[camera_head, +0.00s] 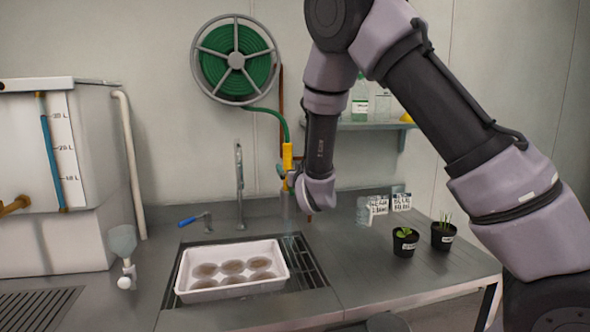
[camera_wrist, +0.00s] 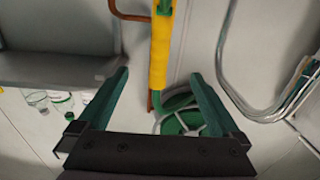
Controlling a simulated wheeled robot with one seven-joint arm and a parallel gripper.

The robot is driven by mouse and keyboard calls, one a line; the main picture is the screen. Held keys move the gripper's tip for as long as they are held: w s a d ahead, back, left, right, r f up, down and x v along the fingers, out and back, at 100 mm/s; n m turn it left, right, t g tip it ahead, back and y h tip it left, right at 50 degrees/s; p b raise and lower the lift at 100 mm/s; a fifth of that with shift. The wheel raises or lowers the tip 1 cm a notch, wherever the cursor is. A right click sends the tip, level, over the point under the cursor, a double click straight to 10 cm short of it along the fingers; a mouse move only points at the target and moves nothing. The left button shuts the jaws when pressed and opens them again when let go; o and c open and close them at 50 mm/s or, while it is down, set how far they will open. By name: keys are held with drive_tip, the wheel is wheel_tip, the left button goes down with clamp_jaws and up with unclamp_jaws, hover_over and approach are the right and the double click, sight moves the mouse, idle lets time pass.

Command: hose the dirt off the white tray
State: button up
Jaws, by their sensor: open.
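The white tray (camera_head: 232,290) rests over the sink grate on the steel counter. Several round brown dirt patches show in its wells. The yellow hose nozzle (camera_head: 287,158) hangs upright on a green hose (camera_head: 277,112) by the back wall; it also shows in the wrist view (camera_wrist: 159,60). My gripper (camera_wrist: 160,76) is open, its two green fingers on either side of the nozzle's line, with visible gaps between. Whether the nozzle lies fully between the fingertips in depth I cannot tell. In the head view my wrist hides most of the gripper.
The hose reel (camera_head: 236,60) is on the back wall. A tall faucet (camera_head: 239,170) and a blue-handled tap (camera_head: 194,219) stand behind the tray. Two potted plants (camera_head: 405,242) (camera_head: 443,234) stand at right, below a shelf (camera_head: 375,126) with bottles. A white tank (camera_head: 50,180) stands left.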

sight(289, 144)
drive_tip(key=shift+x, duration=4.8)
clamp_jaws()
drive_tip(key=shift+r, duration=3)
